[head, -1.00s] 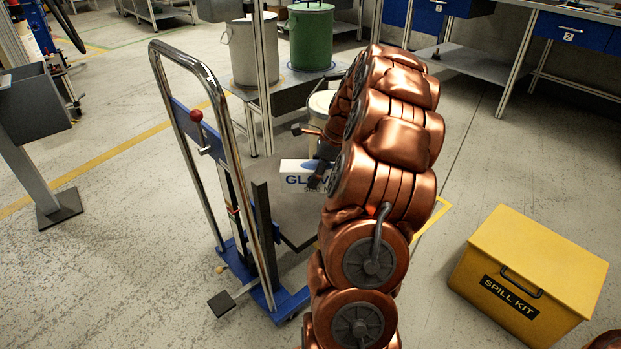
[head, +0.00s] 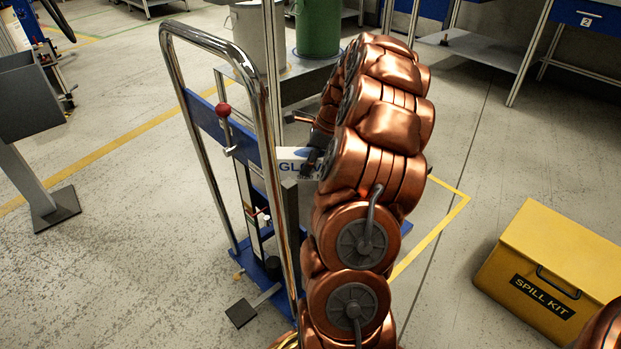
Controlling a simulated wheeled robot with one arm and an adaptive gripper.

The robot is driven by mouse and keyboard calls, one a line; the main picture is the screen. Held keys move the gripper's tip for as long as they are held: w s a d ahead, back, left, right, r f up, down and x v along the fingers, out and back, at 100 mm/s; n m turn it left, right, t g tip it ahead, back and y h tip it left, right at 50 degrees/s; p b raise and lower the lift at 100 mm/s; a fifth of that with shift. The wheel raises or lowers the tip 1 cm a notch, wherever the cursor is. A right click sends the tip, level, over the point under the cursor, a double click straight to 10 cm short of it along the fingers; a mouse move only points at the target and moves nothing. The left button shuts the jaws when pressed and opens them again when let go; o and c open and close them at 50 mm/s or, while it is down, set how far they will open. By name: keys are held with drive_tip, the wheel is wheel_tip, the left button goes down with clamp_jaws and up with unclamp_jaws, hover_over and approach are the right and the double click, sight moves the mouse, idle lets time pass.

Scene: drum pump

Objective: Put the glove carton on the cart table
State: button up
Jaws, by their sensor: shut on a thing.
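The glove carton (head: 288,166) is white with blue lettering, partly hidden behind my arm and the cart's upright. My gripper (head: 314,150) is shut on the carton, its dark fingers mostly hidden by my copper arm. The cart (head: 224,131) has a tall chrome handle, a blue crossbar with a red knob and a blue base near the floor. The carton shows just right of the cart's handle. The cart's table is mostly hidden by the upright and my arm, so I cannot tell whether the carton touches it.
A yellow spill kit box (head: 545,275) stands on the floor at right. A grey stand (head: 32,100) is at left. Floor between spill kit and cart is open.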

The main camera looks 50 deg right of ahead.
sight(325, 154)
wheel_tip(325, 154, down, 6)
drive_tip(key=shift+r+b, duration=0.25)
drive_tip(key=shift+b, duration=0.8)
drive_tip(key=o, duration=1.5)
drive_tip(key=shift+f, duration=0.1)
drive_tip(key=p+v, duration=0.4)
drive_tip(key=v, duration=0.7)
drive_tip(key=shift+w, duration=0.1)
drive_tip(key=shift+s+d+r, duration=0.1)
drive_tip(key=shift+s+r, duration=0.1)
drive_tip(key=shift+r, duration=0.4)
